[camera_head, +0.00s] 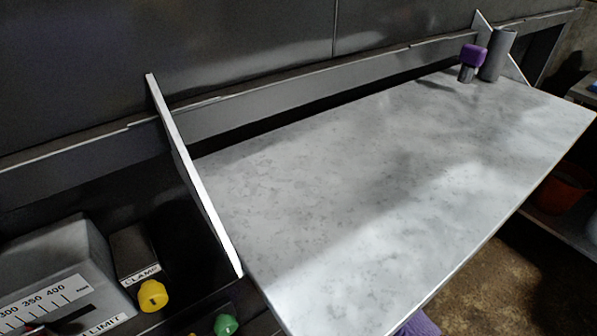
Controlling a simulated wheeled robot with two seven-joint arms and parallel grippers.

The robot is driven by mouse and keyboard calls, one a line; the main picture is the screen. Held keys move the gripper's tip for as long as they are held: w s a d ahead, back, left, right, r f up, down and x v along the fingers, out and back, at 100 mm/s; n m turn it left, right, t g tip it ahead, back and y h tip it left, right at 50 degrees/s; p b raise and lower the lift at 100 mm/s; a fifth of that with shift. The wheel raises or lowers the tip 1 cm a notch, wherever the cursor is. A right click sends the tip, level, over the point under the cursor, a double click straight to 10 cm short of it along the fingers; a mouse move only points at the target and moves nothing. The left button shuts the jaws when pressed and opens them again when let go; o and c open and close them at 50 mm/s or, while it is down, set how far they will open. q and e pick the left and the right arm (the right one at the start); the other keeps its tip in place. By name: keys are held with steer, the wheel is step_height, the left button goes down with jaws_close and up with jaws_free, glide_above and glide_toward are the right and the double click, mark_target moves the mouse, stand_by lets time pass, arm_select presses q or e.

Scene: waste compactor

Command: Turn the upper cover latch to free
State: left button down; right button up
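No part labelled as the upper cover latch can be made out. A purple block-shaped knob (473,56) on a short grey stem stands at the far right end of the pale grey shelf (400,170). Whether it is the latch, I cannot tell. A grey cylinder (497,55) stands beside it, slightly tilted in the picture. Neither of my grippers can be made out in the head view.
At lower left are a grey gauge housing (60,265) with a scale, a box labelled CLAMP (133,252), a yellow knob (152,296) and a green knob (226,325). A white side plate (190,170) edges the shelf's left. The shelf's middle is bare. An orange container (562,187) sits below right.

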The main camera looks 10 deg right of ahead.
steer(key=shift+c, duration=1.3)
jaws_close()
arm_select(q)
steer(key=shift+w+d, duration=0.15)
steer(key=shift+w, duration=0.1)
